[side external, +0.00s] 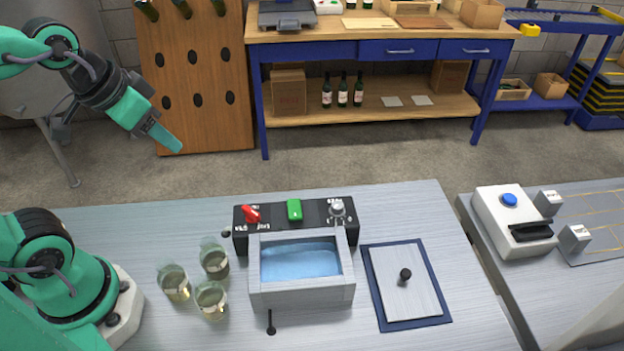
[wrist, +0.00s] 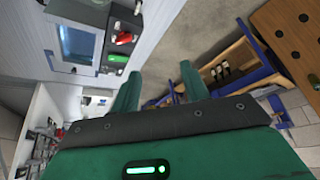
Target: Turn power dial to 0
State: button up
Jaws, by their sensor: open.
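A black control panel (side external: 322,214) runs along the back of a grey water bath (side external: 301,292) on the steel bench. It carries a red knob (side external: 250,214) at left, a green switch (side external: 294,210) in the middle and a silver dial (side external: 337,208) with small white marks at right. I cannot read the dial's setting or labels clearly. My gripper (side external: 172,143) is raised, up and left of the panel, touching nothing. In the wrist view my gripper (wrist: 160,88) is open and empty; the red knob (wrist: 123,38) and green switch (wrist: 118,58) show at upper left.
Several glasses of pale liquid (side external: 212,299) stand left of the bath. A lid with a black knob (side external: 397,283) lies on a blue mat at right. A white device with a blue button (side external: 513,222) is on the right bench. Air above the panel is clear.

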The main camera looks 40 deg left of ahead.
jog(key=w+d+m+g, duration=0.2)
jog(key=w+d+m, duration=0.3)
jog(key=w, duration=0.3)
jog(key=m+g, duration=0.3)
jog(key=m, duration=0.9)
send_over(337, 204)
notch_tip(337, 204, down, 10)
jog(key=shift+d, duration=0.1)
jog(key=shift+f, duration=0.15)
jog(key=shift+f, duration=3.8)
jog(key=shift+c, duration=0.5)
